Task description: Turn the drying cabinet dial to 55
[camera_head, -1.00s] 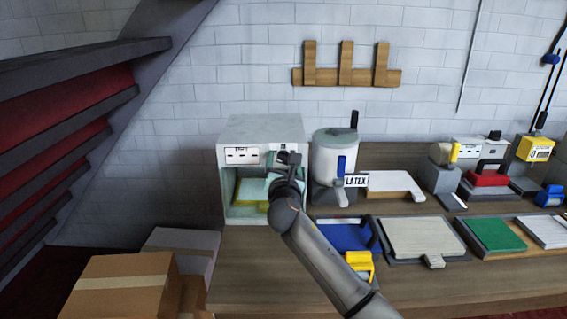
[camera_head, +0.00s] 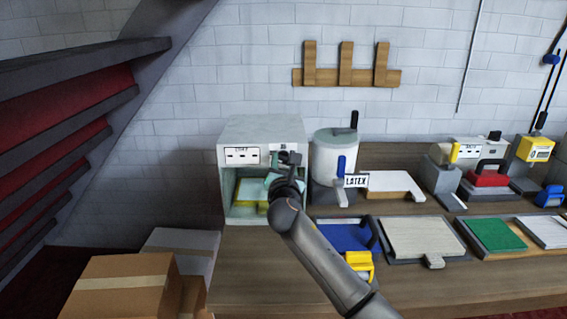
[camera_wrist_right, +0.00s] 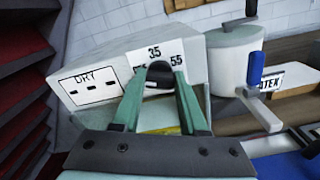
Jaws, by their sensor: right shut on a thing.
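The drying cabinet (camera_head: 258,130) is a pale box on the bench, with a DRY label (camera_wrist_right: 91,84) on its upper front and an open compartment below. In the right wrist view its dial plate shows 35 (camera_wrist_right: 154,52) at the top and 55 (camera_wrist_right: 176,60) to the right; a number on the left is mostly covered. My right gripper (camera_wrist_right: 159,75) is shut on the dark dial (camera_wrist_right: 158,80), with a green finger on each side. The fingers partly hide the dial, and its pointer cannot be read. In the head view my right gripper (camera_head: 288,160) is at the cabinet's upper right front.
A LATEX pot (camera_head: 335,148) with a crank and blue handle stands close to the cabinet's right. A blue tray (camera_head: 343,236) lies in front, near my right arm. Cardboard boxes (camera_head: 120,282) stand lower left. A yellow item (camera_head: 250,208) lies inside the cabinet.

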